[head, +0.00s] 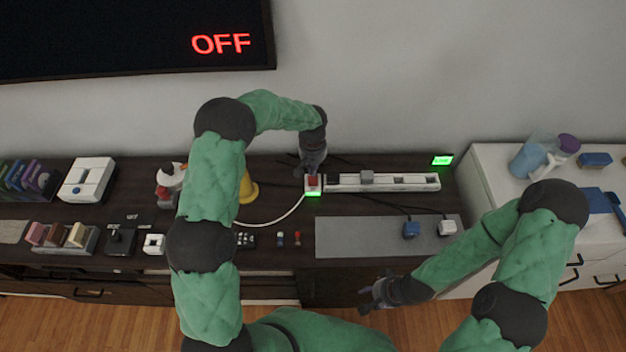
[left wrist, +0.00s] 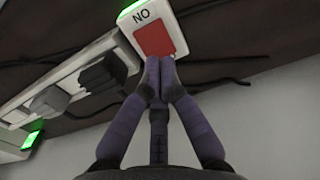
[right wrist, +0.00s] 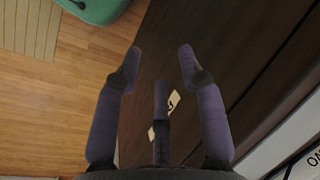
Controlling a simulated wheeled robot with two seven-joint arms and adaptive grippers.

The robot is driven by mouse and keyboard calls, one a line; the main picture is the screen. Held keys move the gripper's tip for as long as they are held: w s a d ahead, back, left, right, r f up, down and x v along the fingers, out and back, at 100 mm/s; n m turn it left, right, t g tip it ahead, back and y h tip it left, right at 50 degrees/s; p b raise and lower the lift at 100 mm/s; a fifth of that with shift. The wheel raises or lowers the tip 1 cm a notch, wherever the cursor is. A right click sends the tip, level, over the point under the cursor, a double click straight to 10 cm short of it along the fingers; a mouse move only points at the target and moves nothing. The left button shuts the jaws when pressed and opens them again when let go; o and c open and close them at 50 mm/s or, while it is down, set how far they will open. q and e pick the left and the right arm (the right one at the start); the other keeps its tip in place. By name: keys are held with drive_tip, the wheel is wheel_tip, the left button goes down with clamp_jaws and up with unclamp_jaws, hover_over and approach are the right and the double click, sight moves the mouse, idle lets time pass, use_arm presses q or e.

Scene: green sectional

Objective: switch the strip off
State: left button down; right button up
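The white power strip (head: 405,182) lies along the back of the dark cabinet top, with a grey plug (head: 367,178) in it. At its left end is a switch block with a red button (head: 313,181) and a lit green light. In the left wrist view the red button (left wrist: 160,40) sits beside the letters "NO", seen upside down or turned. My left gripper (head: 312,168) is at the switch block. Its fingertips (left wrist: 160,62) are together at the red button's edge; I cannot tell if they touch. My right gripper (head: 375,292) is open and empty in front of the cabinet.
A blue plug (head: 410,229) and a white plug (head: 447,228) lie on the grey mat (head: 350,238). A yellow cone-like object (head: 248,188) stands left of the switch. A wall screen (head: 130,40) reads "OFF".

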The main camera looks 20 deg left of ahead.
use_arm(q)
drive_tip(key=shift+s+f+b, duration=0.1)
drive_tip(key=shift+f+b, duration=0.7)
drive_tip(key=shift+f, duration=0.45)
idle(0.8)
drive_tip(key=shift+r, duration=0.15)
drive_tip(key=shift+r+p, duration=1.95)
drive_tip(key=shift+r, duration=1.45)
